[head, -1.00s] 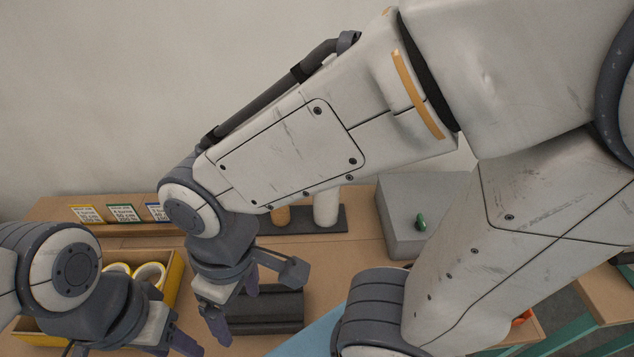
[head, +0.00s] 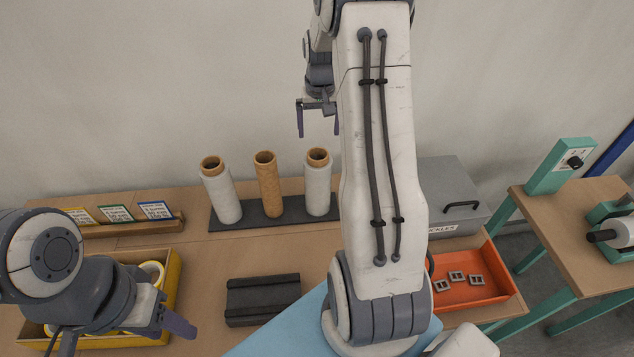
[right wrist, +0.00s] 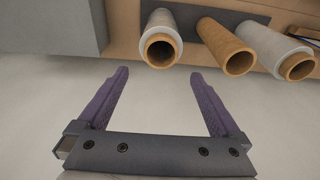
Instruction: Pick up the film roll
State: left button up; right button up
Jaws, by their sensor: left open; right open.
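Two white film rolls on brown cores, the left one (head: 222,192) and the right one (head: 318,185), stand upright on a dark base (head: 275,217), with a bare brown core (head: 267,184) between them. My right gripper (head: 318,120) is open and empty, raised above and behind the right roll near the wall. In the right wrist view, its spread purple fingers (right wrist: 158,76) point toward the right film roll (right wrist: 160,50), apart from it; the brown core (right wrist: 226,50) and left roll (right wrist: 275,48) are beside it. My left gripper (head: 172,322) is open and empty by the yellow bin.
The yellow bin (head: 172,290) holds tape rolls, partly hidden by my left arm. A card rack (head: 130,226) stands behind it. A dark grooved block (head: 262,298) lies mid-table. A side table (head: 570,230) stands further right.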

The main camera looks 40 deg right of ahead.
aim_at(318, 150)
jog(key=f+p, duration=0.1)
jog(key=f, duration=0.1)
jog(key=f+p, duration=0.1)
jog(key=f, duration=0.2)
jog(key=f+p, duration=0.1)
jog(key=f, duration=0.2)
jog(key=shift+w+d+p, duration=0.15)
jog(key=shift+w+p, duration=0.15)
jog(key=shift+w, duration=0.05)
jog(key=shift+w+f, duration=0.1)
jog(key=shift+f, duration=0.4)
jog(key=shift+r, duration=0.1)
grip_shut()
